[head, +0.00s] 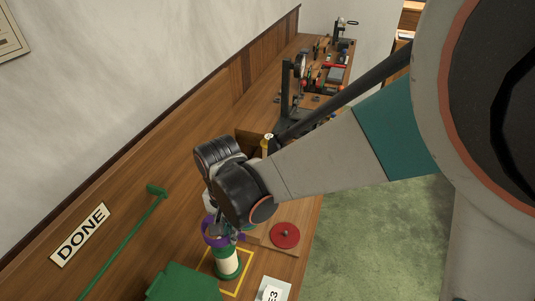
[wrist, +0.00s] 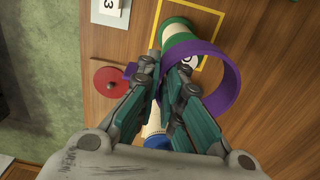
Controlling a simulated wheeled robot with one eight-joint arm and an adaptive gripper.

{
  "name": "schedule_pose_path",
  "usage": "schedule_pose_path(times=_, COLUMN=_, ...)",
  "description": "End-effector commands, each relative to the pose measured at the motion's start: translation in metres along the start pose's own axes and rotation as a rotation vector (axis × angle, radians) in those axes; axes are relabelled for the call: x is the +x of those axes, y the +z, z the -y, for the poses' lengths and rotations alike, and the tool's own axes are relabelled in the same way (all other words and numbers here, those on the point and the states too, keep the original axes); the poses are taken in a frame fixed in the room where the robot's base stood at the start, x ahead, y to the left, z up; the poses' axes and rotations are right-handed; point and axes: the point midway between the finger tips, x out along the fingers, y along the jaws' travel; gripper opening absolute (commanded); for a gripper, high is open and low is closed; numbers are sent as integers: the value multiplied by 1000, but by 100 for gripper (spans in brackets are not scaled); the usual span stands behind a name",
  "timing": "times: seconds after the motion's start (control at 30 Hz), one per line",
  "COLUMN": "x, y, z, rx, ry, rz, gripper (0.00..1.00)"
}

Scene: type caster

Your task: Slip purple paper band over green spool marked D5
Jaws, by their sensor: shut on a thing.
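The purple paper band (head: 212,234) is a loop held at its near edge in my gripper (head: 236,232). In the wrist view the gripper's fingertips (wrist: 164,66) are closed on the band (wrist: 232,82), with its loop to the right and a short tab to the left. The green spool (head: 227,264), with a pale middle, stands upright inside a yellow outline. The loop is at the spool's top; I cannot tell whether it is around it or just above. The spool (wrist: 178,30) also shows beyond the fingers; its round white label is partly hidden and unreadable.
A red disc (head: 285,235) lies right of the spool. A white card (head: 271,291) is at the front edge and a green box (head: 184,284) stands at front left. A green rod lies near the DONE sign (head: 80,235). A blue-and-white item (wrist: 155,138) is below my gripper.

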Motion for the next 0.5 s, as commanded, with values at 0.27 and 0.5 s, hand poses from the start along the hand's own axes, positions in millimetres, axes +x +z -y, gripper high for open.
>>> schedule_pose_path(times=0.27, x=0, y=3, z=-1, rx=-3, ry=0, rz=0, gripper=0)
schedule_pose_path(times=0.5, x=6, y=3, z=-2, rx=15, ry=-1, rz=-1, gripper=0)
